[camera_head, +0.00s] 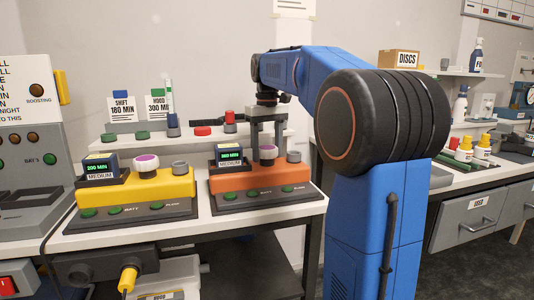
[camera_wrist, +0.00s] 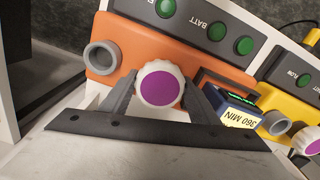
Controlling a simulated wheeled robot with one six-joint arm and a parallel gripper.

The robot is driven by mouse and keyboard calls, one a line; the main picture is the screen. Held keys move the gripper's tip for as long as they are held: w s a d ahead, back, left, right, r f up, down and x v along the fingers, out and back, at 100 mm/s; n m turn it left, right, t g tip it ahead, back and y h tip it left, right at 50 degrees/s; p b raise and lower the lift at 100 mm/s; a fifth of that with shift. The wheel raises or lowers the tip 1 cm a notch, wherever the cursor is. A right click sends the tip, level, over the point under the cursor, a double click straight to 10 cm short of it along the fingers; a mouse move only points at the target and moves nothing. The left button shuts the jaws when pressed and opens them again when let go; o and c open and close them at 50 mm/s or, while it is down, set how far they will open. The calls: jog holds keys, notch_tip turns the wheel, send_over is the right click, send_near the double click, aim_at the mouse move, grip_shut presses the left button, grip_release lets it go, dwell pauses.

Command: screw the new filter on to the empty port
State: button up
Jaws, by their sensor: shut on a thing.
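My gripper (camera_head: 267,139) points down over the orange unit (camera_head: 250,180). It is shut on a white ribbed filter with a purple top (camera_wrist: 160,84), one finger on each side. In the head view the filter (camera_head: 267,153) is at the top of the orange unit, between its display and a grey round port (camera_head: 294,156). That grey port also shows in the wrist view (camera_wrist: 102,56), open and empty, beside the filter. What lies under the filter is hidden, so I cannot tell whether it is seated or threaded.
A yellow unit (camera_head: 150,187) stands to the left with a purple-topped filter (camera_head: 147,162) and a grey port (camera_head: 180,168).

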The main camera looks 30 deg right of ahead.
jog(key=m, duration=0.6)
jog(key=shift+m, duration=0.3)
jog(key=o, duration=1.2)
